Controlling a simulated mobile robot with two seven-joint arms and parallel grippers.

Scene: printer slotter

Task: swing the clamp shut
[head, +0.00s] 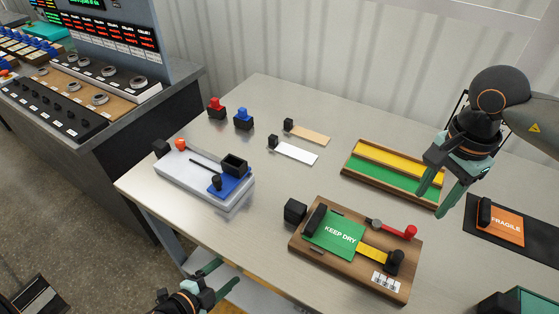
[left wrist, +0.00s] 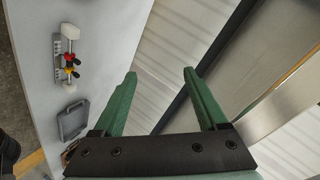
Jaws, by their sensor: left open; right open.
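A wooden board fixture (head: 300,243) lies at the table's front middle. It holds a green KEEP DRY card (head: 352,250) under a black bar (head: 314,220). My right gripper (head: 442,186) is open and empty, above and behind the red knob, near the green and yellow tray. My left gripper (head: 218,281) is open and low at the table's front edge; its empty fingers show in the left wrist view (left wrist: 160,76).
A green and yellow tray (head: 358,178) is behind the board. An orange FRAGILE card (head: 507,228) lies on a dark mat at right. Red and blue buttons (head: 243,119) stand further back.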

